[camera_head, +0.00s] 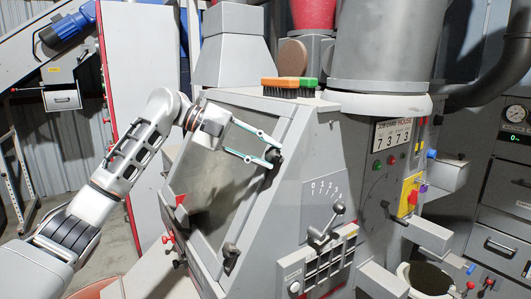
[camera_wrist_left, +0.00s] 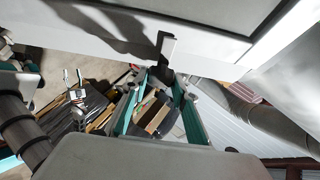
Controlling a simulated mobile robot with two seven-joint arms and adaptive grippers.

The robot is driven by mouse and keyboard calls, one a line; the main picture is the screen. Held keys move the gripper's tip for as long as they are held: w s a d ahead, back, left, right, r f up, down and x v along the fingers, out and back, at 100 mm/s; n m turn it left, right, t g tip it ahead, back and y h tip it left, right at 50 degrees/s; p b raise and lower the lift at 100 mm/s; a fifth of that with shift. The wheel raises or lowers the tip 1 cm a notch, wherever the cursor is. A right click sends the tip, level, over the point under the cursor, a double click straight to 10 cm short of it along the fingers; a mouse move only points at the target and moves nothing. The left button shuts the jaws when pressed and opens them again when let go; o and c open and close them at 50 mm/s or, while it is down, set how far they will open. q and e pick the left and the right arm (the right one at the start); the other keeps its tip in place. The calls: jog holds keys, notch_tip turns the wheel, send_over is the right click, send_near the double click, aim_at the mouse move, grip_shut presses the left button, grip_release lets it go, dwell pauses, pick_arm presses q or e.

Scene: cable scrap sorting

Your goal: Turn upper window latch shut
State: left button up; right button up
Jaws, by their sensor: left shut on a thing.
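The machine's slanted window (camera_head: 215,165) has a grey frame and dark glass. The dark upper window latch (camera_head: 277,153) sits at the frame's upper right edge. My left gripper (camera_head: 272,157) is shut on this latch, its teal-edged fingers reaching in from the upper left. In the left wrist view the latch (camera_wrist_left: 166,50) shows as a grey bent piece with a dark base, between the tips of my left gripper (camera_wrist_left: 167,76). The fingertips partly hide it. The lower window latch (camera_head: 231,258) is dark and sits near the frame's lower right corner. My right gripper is out of view.
An orange and green brush (camera_head: 290,87) lies on the machine top above the window. A lever with a round knob (camera_head: 338,209) and a switch panel (camera_head: 322,265) stand to the right. A red-edged cabinet (camera_head: 145,75) stands behind my left arm.

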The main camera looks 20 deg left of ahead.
pick_arm(q)
jog(key=o, duration=1.1)
jog(key=shift+a, duration=0.1)
jog(key=v, duration=1.1)
jog(key=shift+s+a+r, duration=0.1)
jog(key=shift+a+r, duration=0.1)
jog(key=shift+a, duration=0.15)
